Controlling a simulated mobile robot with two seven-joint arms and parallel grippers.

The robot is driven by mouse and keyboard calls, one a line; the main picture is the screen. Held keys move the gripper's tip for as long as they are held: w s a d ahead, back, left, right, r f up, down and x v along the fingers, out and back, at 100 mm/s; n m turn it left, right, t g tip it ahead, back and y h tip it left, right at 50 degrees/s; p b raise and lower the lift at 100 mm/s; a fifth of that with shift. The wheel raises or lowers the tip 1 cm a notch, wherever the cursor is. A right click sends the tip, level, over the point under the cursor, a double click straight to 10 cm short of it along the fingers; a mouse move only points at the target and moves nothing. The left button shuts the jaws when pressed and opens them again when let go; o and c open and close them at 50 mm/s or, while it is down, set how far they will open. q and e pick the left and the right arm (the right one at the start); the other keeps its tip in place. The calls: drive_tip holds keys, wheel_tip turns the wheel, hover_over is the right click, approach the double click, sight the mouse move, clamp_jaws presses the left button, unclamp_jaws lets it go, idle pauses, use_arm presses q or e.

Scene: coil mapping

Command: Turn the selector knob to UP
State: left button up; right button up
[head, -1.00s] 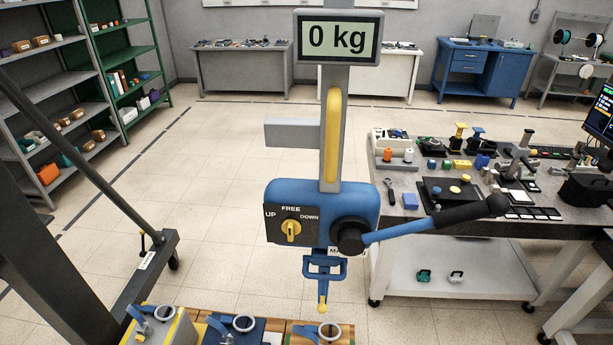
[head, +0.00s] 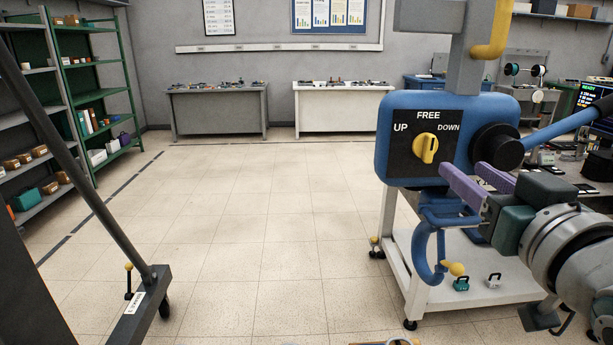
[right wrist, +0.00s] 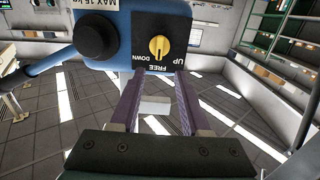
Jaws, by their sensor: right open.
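The yellow selector knob (head: 425,148) sits on a black panel (head: 401,158) on the blue hoist body (head: 384,140). The panel reads UP at left, FREE at top, DOWN at right. The knob stands about upright, in line with FREE. It also shows in the right wrist view (right wrist: 159,47), where the lettering is upside down. My right gripper (head: 462,170) has two purple fingers spread apart, empty, below and right of the knob. In the right wrist view the open fingers (right wrist: 158,82) point toward the panel, apart from the knob. My left gripper is not in view.
A black hub (head: 496,150) with a blue lever (head: 560,125) is right of the panel. A blue hook (head: 420,255) with a yellow tip hangs below. A dark slanted post (head: 75,150) is at left. The floor between is clear.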

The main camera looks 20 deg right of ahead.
sight(432, 143)
drive_tip(key=x, duration=1)
drive_tip(key=shift+r+p, duration=0.2)
drive_tip(key=shift+p, duration=0.15)
clamp_jaws()
